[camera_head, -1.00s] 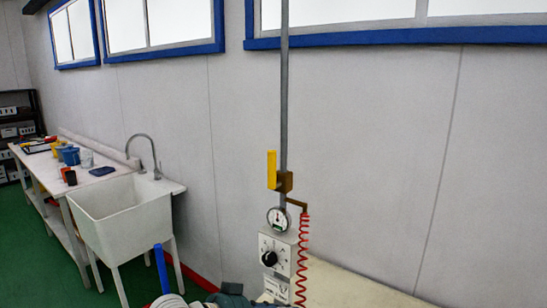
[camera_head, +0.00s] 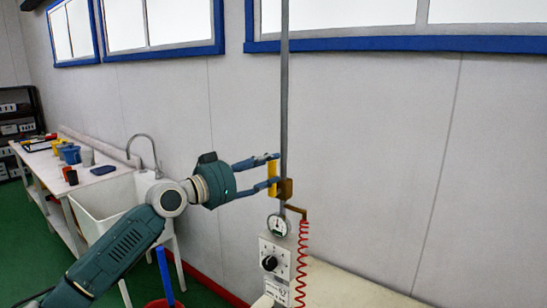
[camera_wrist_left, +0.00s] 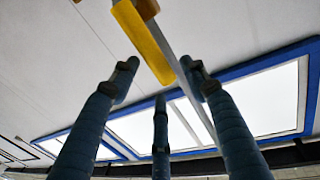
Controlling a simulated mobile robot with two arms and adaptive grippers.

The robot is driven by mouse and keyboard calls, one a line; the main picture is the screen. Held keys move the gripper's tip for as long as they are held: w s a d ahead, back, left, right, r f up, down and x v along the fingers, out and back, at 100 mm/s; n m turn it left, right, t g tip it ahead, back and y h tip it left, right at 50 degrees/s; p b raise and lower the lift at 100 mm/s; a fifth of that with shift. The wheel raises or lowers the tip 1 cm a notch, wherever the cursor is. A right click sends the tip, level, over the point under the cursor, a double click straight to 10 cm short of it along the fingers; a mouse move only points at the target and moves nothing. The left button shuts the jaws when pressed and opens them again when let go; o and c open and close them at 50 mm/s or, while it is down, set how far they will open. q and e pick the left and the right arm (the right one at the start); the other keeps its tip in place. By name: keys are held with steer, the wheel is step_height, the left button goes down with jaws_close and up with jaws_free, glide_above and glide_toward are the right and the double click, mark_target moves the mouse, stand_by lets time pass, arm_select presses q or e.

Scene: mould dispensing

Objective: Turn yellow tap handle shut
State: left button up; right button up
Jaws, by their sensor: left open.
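The yellow tap handle (camera_head: 272,178) stands upright along the grey vertical pipe, beside the brass valve body (camera_head: 286,189). My left gripper (camera_head: 275,172) comes in from the left with its blue fingers spread, fingertips above and below the middle of the handle. In the left wrist view the yellow handle (camera_wrist_left: 143,42) reaches from the top down between the spread fingers of my left gripper (camera_wrist_left: 160,74). I cannot tell whether any finger touches it. My right gripper is not in view.
The grey pipe (camera_head: 284,110) runs up the wall behind the handle. Below are a round gauge (camera_head: 278,225), a control box with a black knob (camera_head: 276,260) and a coiled red hose (camera_head: 302,260). A white sink (camera_head: 95,205) stands left. The wall to the right is clear.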

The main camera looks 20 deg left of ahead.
arm_select(q)
steer(key=shift+p+x, duration=0.35)
steer(key=shift+x, duration=0.7)
steer(key=shift+w+d, duration=0.2)
steer(key=shift+w, duration=0.1)
